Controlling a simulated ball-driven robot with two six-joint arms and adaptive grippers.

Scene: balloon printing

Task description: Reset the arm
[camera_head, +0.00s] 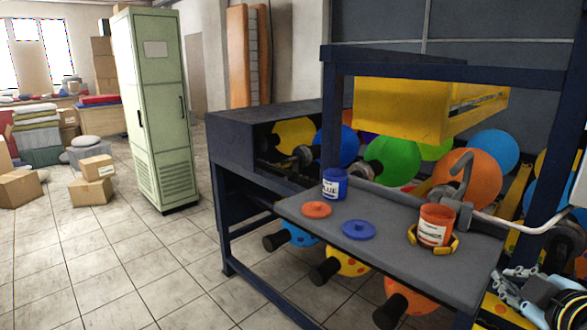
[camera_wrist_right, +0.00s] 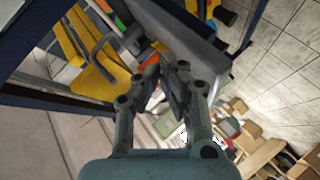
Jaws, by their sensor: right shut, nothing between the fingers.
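My right gripper (camera_head: 515,274) is at the lower right of the head view, beyond the right end of the grey shelf (camera_head: 385,265). In the right wrist view its fingertips (camera_wrist_right: 168,70) are together with nothing between them. A blue paint can (camera_head: 334,184) stands upright on the shelf. An orange paint can (camera_head: 434,226) stands near the shelf's right side, with a yellow clamp-like piece around its base. An orange lid (camera_head: 317,209) and a blue lid (camera_head: 358,230) lie flat between the cans. My left gripper is not in view.
The dark blue machine frame (camera_head: 450,69) surrounds a yellow box (camera_head: 405,108) and several coloured balloons (camera_head: 393,158). A grey hooked tap (camera_head: 457,190) rises behind the orange can. Below the shelf, several balloons with black ends stick out. Tiled floor (camera_head: 120,265) is clear at left, before a green cabinet (camera_head: 158,115).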

